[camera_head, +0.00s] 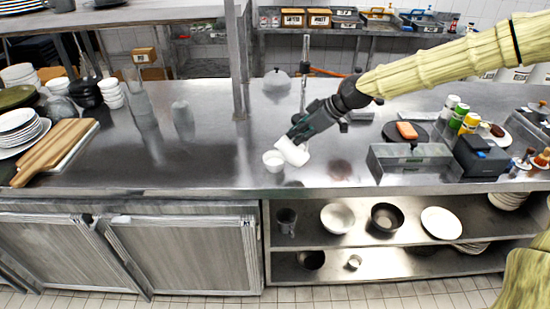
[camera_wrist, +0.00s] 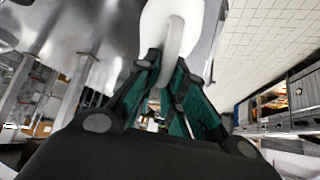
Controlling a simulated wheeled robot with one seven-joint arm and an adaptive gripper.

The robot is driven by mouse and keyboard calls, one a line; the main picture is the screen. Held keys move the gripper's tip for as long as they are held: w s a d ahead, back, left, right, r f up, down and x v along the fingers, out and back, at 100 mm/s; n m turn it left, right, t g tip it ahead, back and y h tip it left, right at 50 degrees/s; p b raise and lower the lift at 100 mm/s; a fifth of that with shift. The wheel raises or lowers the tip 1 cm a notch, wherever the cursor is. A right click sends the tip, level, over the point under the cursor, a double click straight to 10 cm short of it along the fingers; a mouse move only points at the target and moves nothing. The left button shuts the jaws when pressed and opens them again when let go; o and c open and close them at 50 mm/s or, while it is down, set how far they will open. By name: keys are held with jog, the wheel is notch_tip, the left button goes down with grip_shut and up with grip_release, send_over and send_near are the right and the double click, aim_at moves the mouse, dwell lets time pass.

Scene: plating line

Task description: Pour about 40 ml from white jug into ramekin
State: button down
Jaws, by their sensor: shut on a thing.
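The white jug (camera_head: 292,151) is tilted to the left above the steel counter, with its mouth end close over the ramekin. My gripper (camera_head: 301,132) is shut on the jug from behind and above. In the wrist view the white jug (camera_wrist: 160,28) shows at the top, and my gripper's fingers (camera_wrist: 168,85) close around its handle. The small white ramekin (camera_head: 273,161) stands upright on the counter, just left of and below the jug. The ramekin's contents and any stream of liquid cannot be made out. The ramekin cannot be made out in the wrist view.
A steel post (camera_head: 238,60) rises from the counter behind and left. A grey metal bin (camera_head: 410,163), seasoning bottles and a dark box stand to the right. Wooden boards (camera_head: 55,150) and stacked plates lie far left.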

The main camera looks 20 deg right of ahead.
jog(key=shift+d+b, duration=0.15)
jog(key=shift+b, duration=0.15)
dwell(0.5)
jog(key=shift+s+r+t+y, duration=0.1)
jog(key=shift+t+y, duration=0.3)
jog(key=shift+s+d+t+y+b, duration=0.35)
jog(key=shift+d+y+b, duration=0.1)
jog(key=shift+b, duration=0.55)
jog(key=shift+s+d+f+b, duration=0.1)
jog(key=shift+d+f+b, duration=0.1)
jog(key=shift+b, duration=0.1)
jog(key=shift+s+d+f+t+y+b, duration=0.1)
jog(key=shift+t+y+b, duration=0.15)
jog(key=shift+y+b, duration=0.1)
jog(key=shift+s+f, duration=0.1)
jog(key=shift+f, duration=0.05)
